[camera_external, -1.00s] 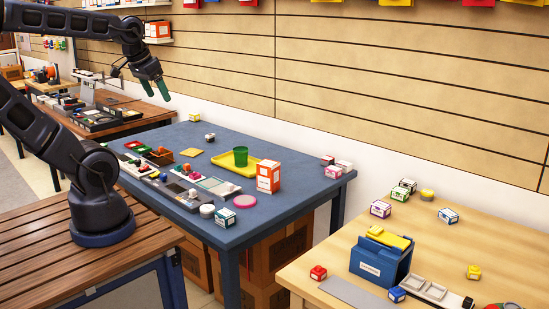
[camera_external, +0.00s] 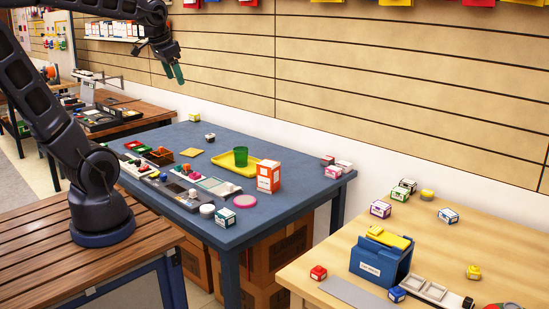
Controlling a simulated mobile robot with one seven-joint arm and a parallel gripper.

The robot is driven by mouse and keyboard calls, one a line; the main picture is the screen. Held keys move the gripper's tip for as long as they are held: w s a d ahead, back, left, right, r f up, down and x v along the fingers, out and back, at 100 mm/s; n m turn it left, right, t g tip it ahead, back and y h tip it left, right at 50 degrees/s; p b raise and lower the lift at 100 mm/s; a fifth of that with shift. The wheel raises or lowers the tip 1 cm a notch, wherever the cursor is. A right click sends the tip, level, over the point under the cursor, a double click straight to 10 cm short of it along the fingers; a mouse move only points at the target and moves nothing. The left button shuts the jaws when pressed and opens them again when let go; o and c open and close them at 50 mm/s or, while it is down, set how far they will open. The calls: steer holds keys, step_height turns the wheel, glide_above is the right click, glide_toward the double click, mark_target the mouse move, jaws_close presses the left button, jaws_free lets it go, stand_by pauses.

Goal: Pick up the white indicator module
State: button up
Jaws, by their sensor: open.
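My gripper (camera_external: 174,73) is open and empty, with green fingertips pointing down. It hangs in the air in front of the slatted wall, well above the blue table (camera_external: 262,209). Several small light-coloured modules stand on this table; I cannot tell which one is the white indicator module. A white and dark module (camera_external: 210,137) stands toward the table's back left. A white and red module (camera_external: 344,166) is in a small group at the right corner. A round white piece (camera_external: 207,210) and a white and teal box (camera_external: 225,217) are at the front edge. My gripper touches none of them.
A green cup (camera_external: 241,156) stands on a yellow tray (camera_external: 224,162). Beside it is an orange and white box (camera_external: 268,176). Panels and small bins line the table's left side. A wooden table (camera_external: 450,240) at right holds a blue bin (camera_external: 378,264) and several small boxes.

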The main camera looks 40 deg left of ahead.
steer(key=w+a+m+g, duration=0.1)
steer(key=w+a+m, duration=0.35)
steer(key=w, duration=0.75)
steer(key=w+a+m+g, duration=0.1)
steer(key=w+a, duration=0.6)
steer(key=w, duration=0.5)
steer(key=m+g, duration=0.2)
steer(key=m, duration=0.8)
glide_above(210, 135)
step_height(210, 135, down, 31)
steer(key=shift+n, duration=0.25)
steer(key=f, duration=0.2)
steer(key=w+f, duration=0.1)
steer(key=f, duration=0.1)
steer(key=shift+f, duration=0.35)
steer(key=shift+s+a+f, duration=0.1)
steer(key=shift+s+f, duration=0.05)
steer(key=shift+f, duration=1.25)
steer(key=shift+s+a+f, duration=0.1)
steer(key=shift+f, duration=1.25)
steer(key=c, duration=1.1)
steer(key=shift+o, duration=0.2)
